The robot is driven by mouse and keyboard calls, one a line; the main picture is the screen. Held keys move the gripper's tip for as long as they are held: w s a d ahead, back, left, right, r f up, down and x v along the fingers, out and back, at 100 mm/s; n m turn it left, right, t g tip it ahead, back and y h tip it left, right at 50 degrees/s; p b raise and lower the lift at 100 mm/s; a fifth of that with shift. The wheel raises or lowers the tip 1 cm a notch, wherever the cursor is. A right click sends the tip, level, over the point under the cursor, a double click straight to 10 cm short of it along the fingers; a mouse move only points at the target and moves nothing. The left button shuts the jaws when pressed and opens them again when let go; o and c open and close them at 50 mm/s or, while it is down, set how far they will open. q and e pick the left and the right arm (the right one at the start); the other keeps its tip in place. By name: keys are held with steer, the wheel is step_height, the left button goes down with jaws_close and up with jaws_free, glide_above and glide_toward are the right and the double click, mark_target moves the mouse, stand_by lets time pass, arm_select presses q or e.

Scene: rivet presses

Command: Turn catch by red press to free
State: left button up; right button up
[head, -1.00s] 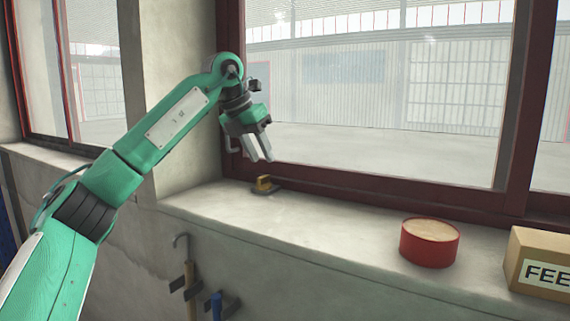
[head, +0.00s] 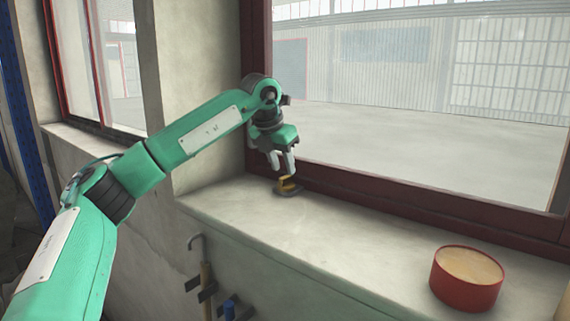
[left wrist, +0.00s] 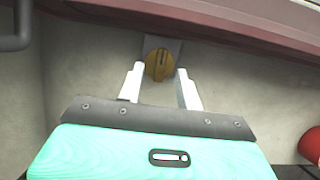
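The catch is a small yellow knob (head: 289,182) on a grey plate, on the window sill close to the red window frame. In the left wrist view the yellow knob (left wrist: 158,64) shows a dark line across its face. My left gripper (head: 282,164) is open and points down at the knob. In the left wrist view my left gripper's fingertips (left wrist: 160,71) lie on either side of the knob, with gaps to it. I cannot tell whether they reach down to its height. No red press is recognisable. My right gripper is not in view.
A red round tin (head: 466,279) with a tan top stands on the sill (head: 370,232) at the right. The red window frame (head: 400,213) rises just behind the knob. Tools hang on the wall below the sill. The sill between knob and tin is clear.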

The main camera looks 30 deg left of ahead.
mark_target(286, 176)
arm_select(q)
steer(key=shift+p+x, duration=0.4)
steer(key=shift+x, duration=0.65)
steer(key=shift+f, duration=0.4)
steer(key=shift+w+f, duration=0.1)
jaws_close()
